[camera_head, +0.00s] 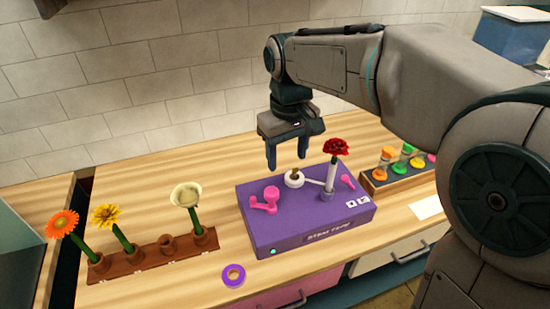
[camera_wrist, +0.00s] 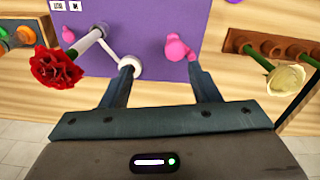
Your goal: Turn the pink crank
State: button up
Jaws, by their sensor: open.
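The pink crank (camera_head: 265,200) is on the left part of the top of a purple box (camera_head: 285,226) marked "STEM TAPE"; its knob stands up at one end. It also shows in the wrist view (camera_wrist: 179,46), just beyond and between my fingers, nearer the right one. A smaller pink piece (camera_head: 347,181) is at the box's right side. My gripper (camera_head: 287,161) is open and empty, fingers pointing down, above the box's back left part. The fingers also show in the wrist view (camera_wrist: 160,72), apart from the crank.
A red flower (camera_head: 335,147) stands in a pale tube on the box, beside a white spool (camera_head: 294,180) with an arm. A brown rack (camera_head: 150,262) with flowers is left. A purple ring (camera_head: 232,276) lies in front. A tray of colored jars (camera_head: 400,177) is right.

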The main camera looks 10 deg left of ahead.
aim_at(271, 191)
jog(key=a+r+n, duration=0.1)
jog(key=a+r, duration=0.1)
jog(key=a, duration=0.2)
jog(key=f+p, duration=0.1)
jog(key=f, duration=0.6)
jog(key=f+p, duration=0.1)
jog(key=f, duration=0.5)
jog(key=shift+w+d+f+p, duration=0.2)
jog(key=shift+f+p, duration=0.1)
jog(key=shift+f, duration=0.1)
jog(key=c, duration=1)
